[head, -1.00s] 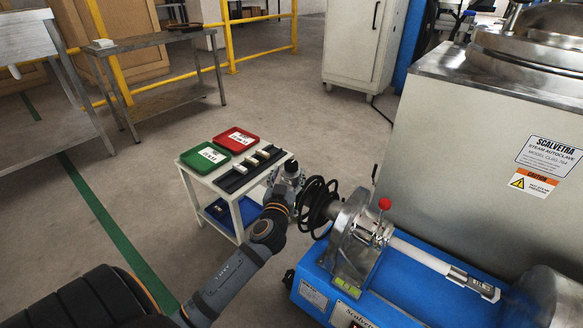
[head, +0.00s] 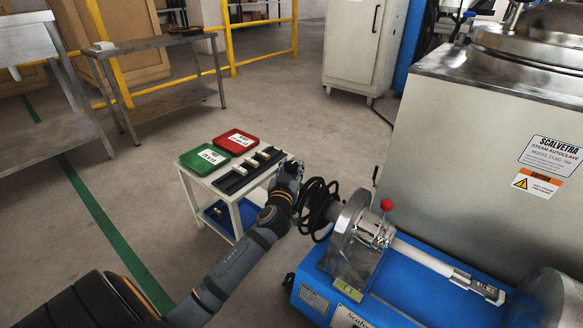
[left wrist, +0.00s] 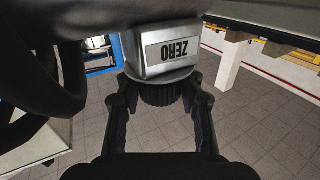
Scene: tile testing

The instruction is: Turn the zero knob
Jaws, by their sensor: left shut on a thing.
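The zero knob (left wrist: 160,94) is a dark ribbed knob under a grey metal housing (left wrist: 178,52) with an upside-down ZERO label in the left wrist view. My left gripper (left wrist: 160,88) has one finger on each side of the knob and is shut on it. The knob is hidden there. My right gripper is not in view.
A small white cart (head: 190,180) with a green tray (head: 205,158), a red tray (head: 236,141) and a black rack (head: 248,172) stands just left of my gripper. A steel autoclave (head: 460,150) stands behind the machine. Open floor lies to the left.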

